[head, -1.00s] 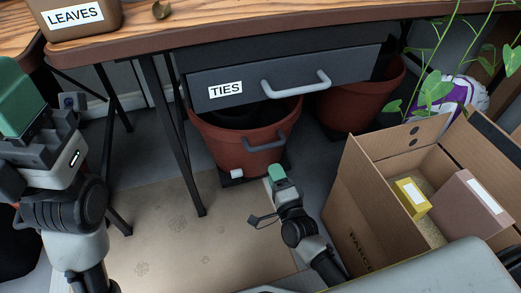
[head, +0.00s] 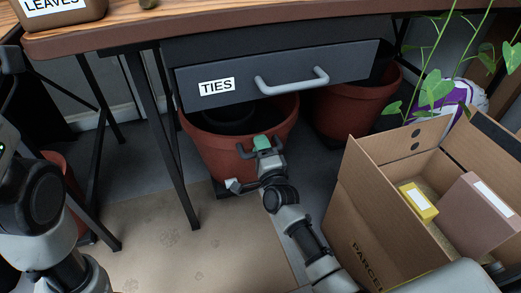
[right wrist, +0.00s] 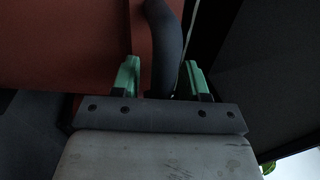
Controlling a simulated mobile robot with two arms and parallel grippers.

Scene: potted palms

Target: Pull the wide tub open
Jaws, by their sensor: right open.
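The wide tub (head: 212,150) is a round terracotta-coloured tub on the floor under the drawer, with a dark grey handle (head: 243,152) on its front. My right gripper (head: 262,143) is at this handle and partly hides it. In the right wrist view, the green fingers (right wrist: 162,78) stand open on either side of the dark handle (right wrist: 166,45), and the tub's red wall (right wrist: 60,45) fills the left. The fingers do not look closed on the handle. My left arm is at the left edge; its gripper is out of view.
A grey drawer labelled TIES (head: 330,70) hangs just above the tub, under the wooden table (head: 220,25). A second terracotta pot (head: 350,110) stands behind right. An open cardboard box (head: 365,205) is close on the right. A flat cardboard sheet (head: 185,240) lies on the floor in front.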

